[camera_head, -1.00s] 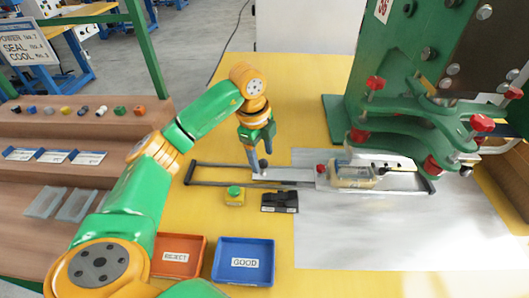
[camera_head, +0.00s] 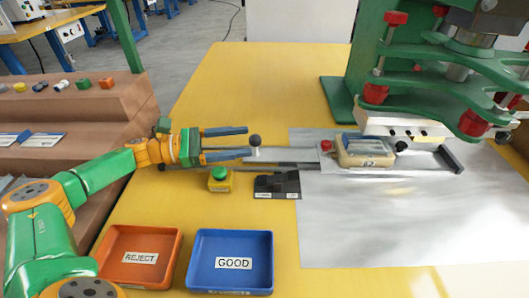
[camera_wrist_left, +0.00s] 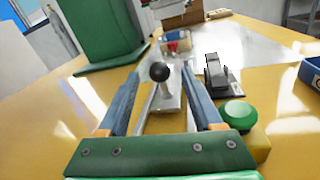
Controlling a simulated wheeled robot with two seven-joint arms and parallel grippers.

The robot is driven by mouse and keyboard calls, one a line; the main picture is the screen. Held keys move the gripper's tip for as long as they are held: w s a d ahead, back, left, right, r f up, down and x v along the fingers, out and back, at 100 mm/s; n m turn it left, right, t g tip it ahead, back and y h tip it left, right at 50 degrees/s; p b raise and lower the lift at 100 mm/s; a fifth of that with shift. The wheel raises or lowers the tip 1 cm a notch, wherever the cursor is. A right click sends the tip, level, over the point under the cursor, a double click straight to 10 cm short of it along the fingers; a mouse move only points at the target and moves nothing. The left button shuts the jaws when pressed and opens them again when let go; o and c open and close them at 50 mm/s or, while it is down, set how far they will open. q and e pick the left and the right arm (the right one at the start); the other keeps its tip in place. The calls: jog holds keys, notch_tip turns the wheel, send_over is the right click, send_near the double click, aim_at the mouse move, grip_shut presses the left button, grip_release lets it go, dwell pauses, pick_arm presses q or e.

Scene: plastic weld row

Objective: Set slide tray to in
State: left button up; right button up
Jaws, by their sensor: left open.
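The slide tray (camera_head: 312,163) is a flat grey plate on rails that run under the green press. In the left wrist view, the knob (camera_wrist_left: 159,72) shows between and just beyond the open fingers, not gripped. My right gripper is not in view.
The green press (camera_head: 440,70) stands at the back right. A yellow box with a green button (camera_head: 219,178) and a black switch block (camera_head: 277,185) sit just in front of the rails. A red REJECT bin (camera_head: 139,257) and a blue GOOD bin (camera_head: 231,261) stand at the front.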

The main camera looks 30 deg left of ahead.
aim_at(269, 153)
pick_arm(q)
jog(key=shift+p+x, duration=0.7)
jog(key=shift+x, duration=0.45)
jog(key=p+x, duration=0.1)
jog(key=x, duration=0.3)
jog(key=shift+w+d, duration=0.3)
jog(key=shift+d, duration=0.05)
jog(key=shift+f, duration=0.1)
grip_shut()
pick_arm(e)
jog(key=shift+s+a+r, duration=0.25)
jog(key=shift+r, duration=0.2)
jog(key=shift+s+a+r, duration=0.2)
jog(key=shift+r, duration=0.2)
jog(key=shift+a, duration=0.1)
